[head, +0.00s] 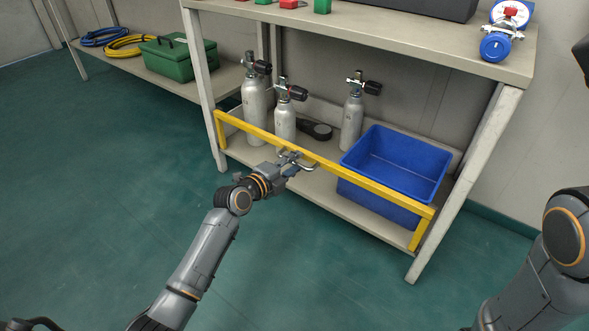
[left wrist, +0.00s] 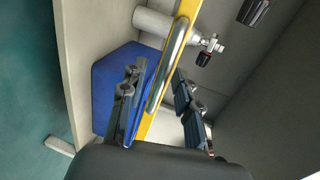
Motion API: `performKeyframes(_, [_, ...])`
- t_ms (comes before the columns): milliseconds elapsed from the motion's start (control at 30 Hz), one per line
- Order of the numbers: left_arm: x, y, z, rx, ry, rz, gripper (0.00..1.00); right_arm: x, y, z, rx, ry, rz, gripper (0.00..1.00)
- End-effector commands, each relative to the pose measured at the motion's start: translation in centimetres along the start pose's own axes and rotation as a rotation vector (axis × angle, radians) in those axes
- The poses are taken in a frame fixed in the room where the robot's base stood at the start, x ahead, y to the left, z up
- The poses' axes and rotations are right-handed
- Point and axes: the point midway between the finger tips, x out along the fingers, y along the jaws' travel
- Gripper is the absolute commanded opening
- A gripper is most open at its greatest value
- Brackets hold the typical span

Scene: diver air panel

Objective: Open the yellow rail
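The yellow rail (head: 365,183) runs across the front of the bench's lower shelf, with a bent yellow end piece on each side. A silver bar handle (left wrist: 170,65) sits on the rail near its middle. My left gripper (head: 291,159) is at the rail's middle, partly hiding the handle in the head view. In the left wrist view my left gripper (left wrist: 158,78) has its fingers apart, one on each side of the rail and handle. A gap shows between the handle and the right-hand finger; contact on the other side is unclear. My right gripper is out of view.
Behind the rail stand several grey cylinders (head: 254,98) with black-knobbed valves, and a blue bin (head: 425,160) at the right. The bench top (head: 400,35) overhangs the shelf. A green box (head: 180,58) sits on a side bench. Floor in front is clear.

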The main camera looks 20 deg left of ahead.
Motion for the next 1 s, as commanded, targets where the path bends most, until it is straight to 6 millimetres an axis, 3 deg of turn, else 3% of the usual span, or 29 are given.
performKeyframes(367, [0.73, -0.06, -0.05, 0.0, 0.001, 0.001, 0.32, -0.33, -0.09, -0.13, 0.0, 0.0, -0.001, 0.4])
performKeyframes(533, [0.71, -0.05, -0.05, 0.0, 0.001, 0.0, 0.01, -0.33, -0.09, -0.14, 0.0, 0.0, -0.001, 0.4])
performKeyframes(567, [0.71, -0.05, -0.05, 0.0, 0.001, 0.0, 0.0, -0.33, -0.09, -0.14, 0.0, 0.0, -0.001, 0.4])
performKeyframes(1000, [0.33, -0.08, -0.52, 0.002, 0.001, 0.001, 0.0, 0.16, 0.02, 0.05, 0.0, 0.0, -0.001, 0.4])
